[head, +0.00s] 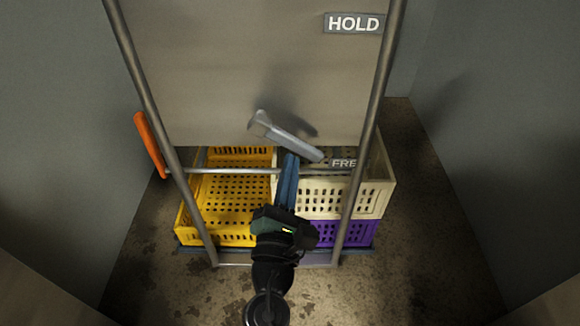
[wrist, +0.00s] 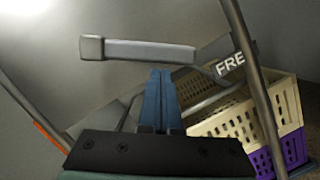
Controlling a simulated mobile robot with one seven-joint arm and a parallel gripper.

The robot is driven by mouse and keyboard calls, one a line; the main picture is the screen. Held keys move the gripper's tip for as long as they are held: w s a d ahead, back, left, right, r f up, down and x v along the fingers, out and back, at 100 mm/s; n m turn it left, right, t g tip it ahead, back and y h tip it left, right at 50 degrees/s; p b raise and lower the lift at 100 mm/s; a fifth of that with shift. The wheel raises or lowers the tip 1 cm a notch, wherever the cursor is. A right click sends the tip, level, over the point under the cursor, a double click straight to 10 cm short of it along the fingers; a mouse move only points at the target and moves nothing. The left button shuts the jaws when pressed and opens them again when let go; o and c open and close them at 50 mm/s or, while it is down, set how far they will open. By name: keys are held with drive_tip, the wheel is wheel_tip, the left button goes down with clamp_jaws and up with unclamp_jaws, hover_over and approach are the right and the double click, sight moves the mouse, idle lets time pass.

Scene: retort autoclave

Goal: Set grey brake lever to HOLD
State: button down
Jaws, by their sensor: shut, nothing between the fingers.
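The grey brake lever (head: 285,137) stands out in front of a grey panel, with its block-like end at the upper left. Its other end slopes down right toward the FREE label (head: 344,163), which is partly covered. The HOLD label (head: 354,23) is high on the panel at right. My gripper (head: 291,158) has its blue fingers shut and empty, with the tips just below the lever. In the wrist view the lever (wrist: 140,49) crosses above the fingertips (wrist: 161,74). I cannot tell whether they touch. The FREE label (wrist: 231,65) also shows there, right of the lever.
A metal tube frame (head: 376,95) surrounds the panel, with a crossbar near my gripper. An orange handle (head: 150,145) is at left. Yellow (head: 225,240), cream (head: 377,199) and purple (head: 360,233) crates stand behind the frame. Grey walls close in both sides.

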drive_tip(key=shift+d+r+n, duration=0.2)
drive_tip(key=shift+n, duration=0.2)
